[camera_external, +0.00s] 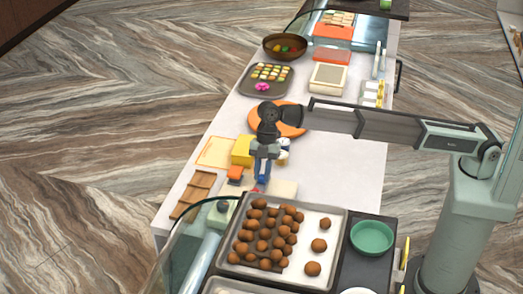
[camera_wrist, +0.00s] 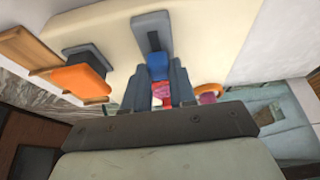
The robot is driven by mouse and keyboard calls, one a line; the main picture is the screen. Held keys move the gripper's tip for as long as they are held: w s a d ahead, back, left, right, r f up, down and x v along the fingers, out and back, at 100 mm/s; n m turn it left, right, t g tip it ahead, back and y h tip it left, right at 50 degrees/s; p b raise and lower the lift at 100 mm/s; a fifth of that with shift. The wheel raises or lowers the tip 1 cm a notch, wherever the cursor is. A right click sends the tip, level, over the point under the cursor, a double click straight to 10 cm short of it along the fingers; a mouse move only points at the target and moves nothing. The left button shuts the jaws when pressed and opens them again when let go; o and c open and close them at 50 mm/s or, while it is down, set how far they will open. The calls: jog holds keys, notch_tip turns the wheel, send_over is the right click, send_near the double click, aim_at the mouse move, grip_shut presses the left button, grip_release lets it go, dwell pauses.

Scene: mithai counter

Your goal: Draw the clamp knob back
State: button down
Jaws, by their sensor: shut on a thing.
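In the wrist view, a red knob (camera_wrist: 162,95) with a blue part (camera_wrist: 157,67) just beyond it sits between my two grey fingers. My gripper (camera_wrist: 160,88) is shut on the red knob, whose sides are mostly hidden by the fingers. A grey strip (camera_wrist: 151,28) on the cream board (camera_wrist: 210,28) lies in line with the blue part. In the external view my gripper (camera_external: 261,180) points down at the cream board (camera_external: 285,188), with a little red showing at its tip. An orange block (camera_wrist: 78,80) on a dark base stands left of my fingers.
A tray (camera_external: 340,240) of brown balls stands close in front of my gripper. A wooden mould (camera_external: 188,208) lies to the left. A yellow block (camera_external: 241,150) and an orange plate (camera_external: 300,129) are behind. The counter right of my gripper is clear.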

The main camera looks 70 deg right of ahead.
dwell(0.3)
jog(key=shift+d, duration=1.55)
jog(key=c, duration=0.9)
grip_release()
jog(key=shift+r, duration=0.1)
jog(key=v, duration=1.3)
jog(key=shift+d+r, duration=0.2)
jog(key=shift+r, duration=0.1)
